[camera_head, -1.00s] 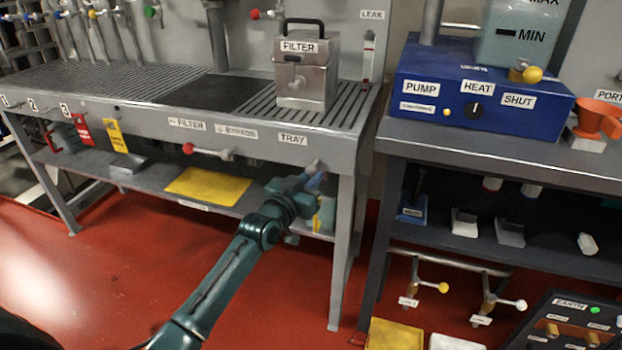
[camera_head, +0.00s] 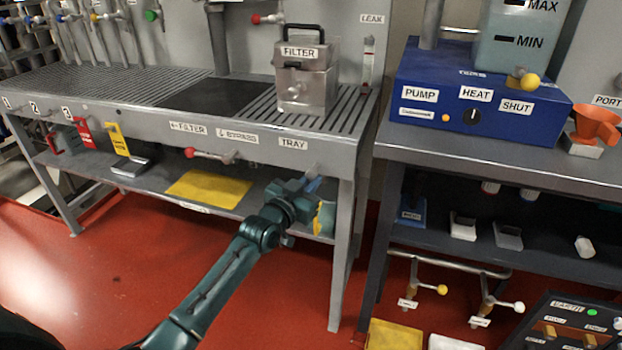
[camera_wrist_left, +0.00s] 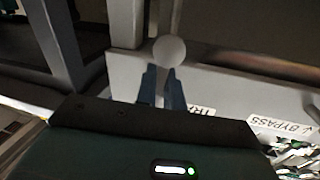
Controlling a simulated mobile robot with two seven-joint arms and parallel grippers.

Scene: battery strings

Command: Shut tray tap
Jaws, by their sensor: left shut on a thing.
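The TRAY label (camera_head: 293,143) is on the front rail of the grey bench, near its right leg. The tray tap sits just right of this label, and its pale round knob (camera_wrist_left: 169,51) shows at the fingertips in the left wrist view. My left gripper (camera_head: 315,179) reaches up to the tap from below. In the left wrist view its two dark fingers (camera_wrist_left: 162,84) are shut on the tap's handle by the knob. The fingers and wrist hide much of the tap in the head view. My right gripper is in neither view.
A red-knobbed tap (camera_head: 191,153) sticks out left of the tray tap. The bench's right leg (camera_head: 342,255) stands close beside my gripper. A yellow mat (camera_head: 208,189) lies on the lower shelf. The red floor in front is open.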

